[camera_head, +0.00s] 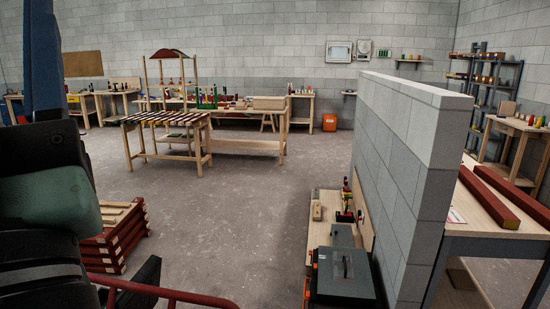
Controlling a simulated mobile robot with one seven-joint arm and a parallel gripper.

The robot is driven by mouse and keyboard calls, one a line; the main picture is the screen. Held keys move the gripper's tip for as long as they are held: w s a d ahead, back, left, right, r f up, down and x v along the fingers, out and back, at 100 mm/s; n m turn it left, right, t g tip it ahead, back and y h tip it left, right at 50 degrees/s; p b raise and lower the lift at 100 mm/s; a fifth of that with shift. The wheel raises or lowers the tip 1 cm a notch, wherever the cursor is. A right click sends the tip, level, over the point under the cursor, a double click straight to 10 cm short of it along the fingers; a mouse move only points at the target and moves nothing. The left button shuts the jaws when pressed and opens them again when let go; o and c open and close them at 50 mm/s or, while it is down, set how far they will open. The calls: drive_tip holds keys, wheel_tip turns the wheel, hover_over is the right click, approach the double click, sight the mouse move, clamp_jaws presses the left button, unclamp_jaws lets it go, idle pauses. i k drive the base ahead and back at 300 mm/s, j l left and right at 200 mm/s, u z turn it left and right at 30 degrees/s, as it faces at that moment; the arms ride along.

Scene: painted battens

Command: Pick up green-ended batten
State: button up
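I cannot make out a green end on any batten in the head view. Several dark red battens lie side by side with gaps on a wooden table (197,146) in the middle distance; they are too small to tell their end colours. Two thick dark red battens (488,199) lie on a table at the right; the nearer end of one looks yellowish. Dark parts of my own arm fill the left edge, close up. I cannot make out my gripper's fingers.
A grey block wall (400,165) stands at right centre. A low bench with a dark toolbox (343,274) stands against its left side. The concrete floor (235,205) between is clear. An orange bin (330,122) stands far back.

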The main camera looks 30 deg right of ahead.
sight(541, 214)
drive_tip(key=l+z, duration=0.15)
drive_tip(key=z, duration=0.3)
drive_tip(key=i+l+z, duration=0.1)
drive_tip(key=z, duration=0.3)
drive_tip(key=i+l+z, duration=0.1)
drive_tip(key=z, duration=0.35)
drive_tip(key=i+l+z, duration=0.1)
drive_tip(key=z, duration=0.35)
drive_tip(key=i+l+z, duration=0.35)
drive_tip(key=i, duration=0.3)
drive_tip(key=i+z, duration=0.3)
drive_tip(key=i, duration=0.3)
